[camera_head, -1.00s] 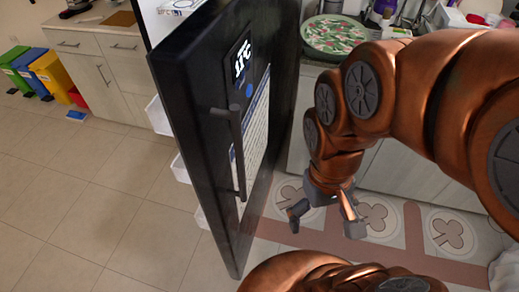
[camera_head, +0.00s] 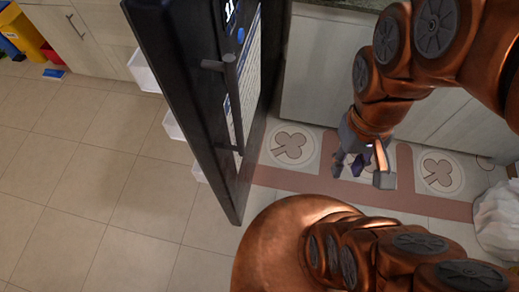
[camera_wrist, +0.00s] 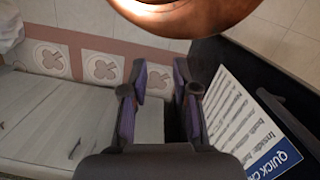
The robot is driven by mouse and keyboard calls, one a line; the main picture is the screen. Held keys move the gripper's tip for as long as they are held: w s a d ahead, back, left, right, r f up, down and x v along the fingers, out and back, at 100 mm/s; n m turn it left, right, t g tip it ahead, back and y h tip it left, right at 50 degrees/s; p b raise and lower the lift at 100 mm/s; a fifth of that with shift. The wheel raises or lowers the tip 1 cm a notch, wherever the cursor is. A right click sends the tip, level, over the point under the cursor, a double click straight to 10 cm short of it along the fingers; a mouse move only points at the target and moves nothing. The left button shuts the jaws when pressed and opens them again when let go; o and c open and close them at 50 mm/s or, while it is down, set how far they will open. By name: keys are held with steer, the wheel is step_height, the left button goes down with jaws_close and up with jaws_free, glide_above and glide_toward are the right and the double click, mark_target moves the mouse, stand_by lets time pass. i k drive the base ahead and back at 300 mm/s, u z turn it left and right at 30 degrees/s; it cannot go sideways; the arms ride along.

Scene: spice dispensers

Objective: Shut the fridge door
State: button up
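The black fridge door (camera_head: 185,100) stands open at the left of the head view, its edge toward me. Its dark vertical handle (camera_head: 230,100) and a printed sheet (camera_head: 250,80) are on the right-hand face. White door bins (camera_head: 172,125) stick out on the left-hand side. My gripper (camera_head: 362,170) is to the right of the door, apart from it, low in front of the cabinets. In the wrist view my gripper (camera_wrist: 158,75) has its fingers spread with nothing between them. The door (camera_wrist: 275,75) fills the right side there, with its handle (camera_wrist: 285,125) partly visible.
Light cabinets (camera_head: 330,60) stand behind my arm, above a patterned floor strip (camera_head: 290,145). A white bag (camera_head: 497,215) lies at the right edge. A yellow bin (camera_head: 28,40) and a blue object (camera_head: 53,73) are at the upper left. The tiled floor left of the door is clear.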

mark_target(177, 40)
steer(key=z, duration=0.8)
steer(key=k, duration=1.1)
steer(key=u, duration=1.65)
steer(key=i, duration=0.5)
